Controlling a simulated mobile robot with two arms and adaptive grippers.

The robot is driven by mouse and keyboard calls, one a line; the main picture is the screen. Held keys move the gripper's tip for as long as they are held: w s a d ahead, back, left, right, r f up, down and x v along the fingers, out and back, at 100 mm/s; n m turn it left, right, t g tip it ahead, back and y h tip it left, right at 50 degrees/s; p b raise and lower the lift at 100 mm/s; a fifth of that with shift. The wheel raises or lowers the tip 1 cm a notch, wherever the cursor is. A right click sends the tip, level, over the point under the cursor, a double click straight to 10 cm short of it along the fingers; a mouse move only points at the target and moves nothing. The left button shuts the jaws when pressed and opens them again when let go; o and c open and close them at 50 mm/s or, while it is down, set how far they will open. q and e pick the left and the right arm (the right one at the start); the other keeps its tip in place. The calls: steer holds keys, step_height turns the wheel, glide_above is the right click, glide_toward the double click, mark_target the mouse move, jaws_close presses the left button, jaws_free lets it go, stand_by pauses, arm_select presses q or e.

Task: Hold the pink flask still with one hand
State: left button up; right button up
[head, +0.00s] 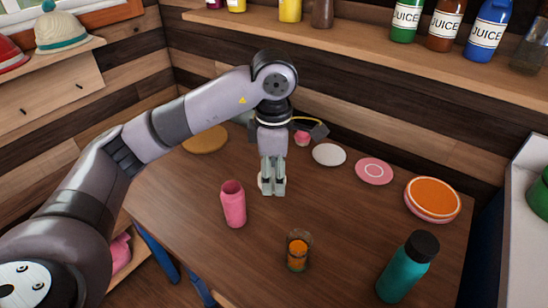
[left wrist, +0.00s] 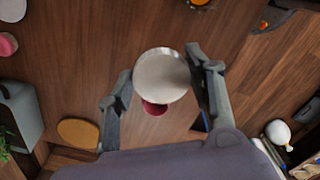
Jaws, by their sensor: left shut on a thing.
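The pink flask (head: 234,207) stands upright on the wooden table, its dark open mouth facing up. My left gripper (head: 271,188) points down just behind and to the right of the flask, with a gap between them in the head view. In the left wrist view, my left gripper (left wrist: 162,80) is shut on a pale round thing (left wrist: 161,75). Only a little of that thing shows in the head view; I cannot tell what it is. A dark pink round part (left wrist: 154,108), probably of the flask, shows partly hidden beneath it. My right gripper is not in view.
An orange jar (head: 297,256) and a teal bottle (head: 407,268) stand on the front of the table (head: 340,215). A white plate (head: 329,154), pink plate (head: 374,171), orange-topped stack (head: 433,199) and round board (head: 205,139) lie farther back. A shelf (head: 350,48) runs above.

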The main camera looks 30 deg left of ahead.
arm_select(q)
steer(key=s+d+m, duration=0.1)
steer(key=s+m, duration=0.4)
steer(key=m, duration=0.6)
steer(key=s+d+m+p, duration=0.1)
steer(key=s+m, duration=0.4)
steer(key=m, duration=0.6)
steer(key=shift+d+f+m, duration=0.15)
steer(key=shift+d+m, duration=0.15)
steer(key=shift+d, duration=0.2)
